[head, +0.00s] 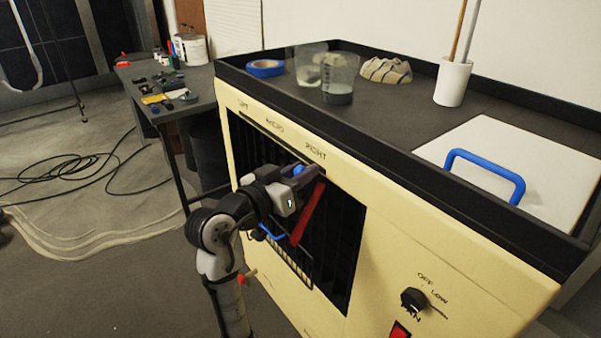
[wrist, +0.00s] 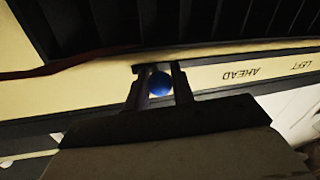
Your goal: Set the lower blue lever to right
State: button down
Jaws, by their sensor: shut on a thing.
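A blue ball knob (head: 299,170) sits at the upper edge of the dark grille on the front of the cream cabinet, just below the label RIGHT. My gripper (head: 309,172) is shut on this knob. In the wrist view the blue knob (wrist: 159,83) lies between the two fingers (wrist: 158,86), with the labels AHEAD and LEFT upside down to its right. A second blue part, a bar-like handle (head: 271,233), shows lower down on the grille, partly behind my arm. I cannot tell how it is attached.
A red strip (head: 308,214) hangs slanted across the grille beside my gripper. A black fan knob (head: 413,298) and a red switch (head: 399,331) are at the lower right. Cups, blue tape (head: 265,68) and a blue-handled white lid (head: 500,160) are on top.

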jog(key=shift+s+d, duration=0.15)
jog(key=shift+s, duration=0.05)
jog(key=c, duration=1.2)
grip_release()
jog(key=shift+s, duration=0.1)
jog(key=shift+c, duration=0.2)
jog(key=b+v, duration=0.1)
jog(key=v, duration=1.2)
jog(key=shift+s+a+b, duration=0.25)
jog(key=shift+a+b, duration=0.1)
